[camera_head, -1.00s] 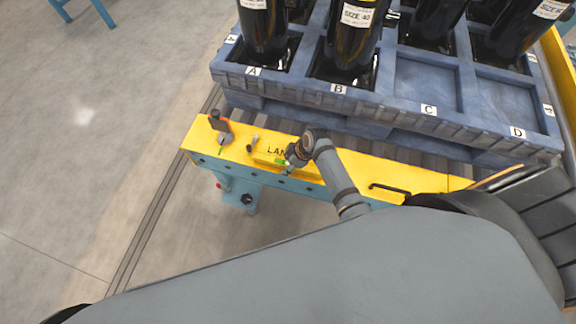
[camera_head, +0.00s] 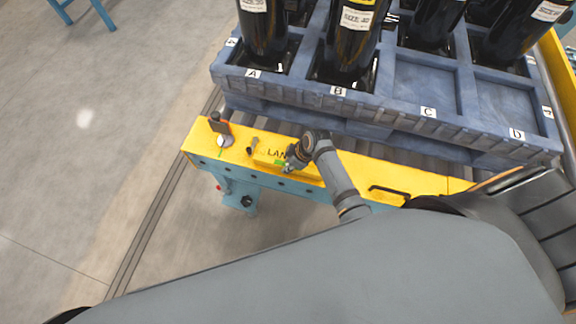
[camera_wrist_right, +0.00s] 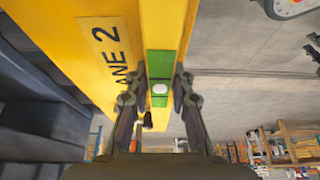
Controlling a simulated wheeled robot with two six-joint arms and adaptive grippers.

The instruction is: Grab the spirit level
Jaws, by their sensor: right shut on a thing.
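The spirit level is a small green block (camera_wrist_right: 161,77) with a pale round spot on it, seen in the right wrist view between my fingers. In the head view only a small green patch of it (camera_head: 279,162) shows beside the gripper. My right gripper (camera_wrist_right: 158,88) is shut on it, one finger on each side. In the head view this gripper (camera_head: 290,162) is at the yellow beam (camera_head: 346,165), by the "LANE" lettering. I cannot tell whether the level touches the beam or is just clear of it. My left gripper is not in view.
A blue pallet (camera_head: 386,119) with compartments marked A to D holds several black cylinders just behind the beam. A dark-and-orange device (camera_head: 218,125) stands at the beam's left end. A black handle (camera_head: 388,190) is right of my gripper.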

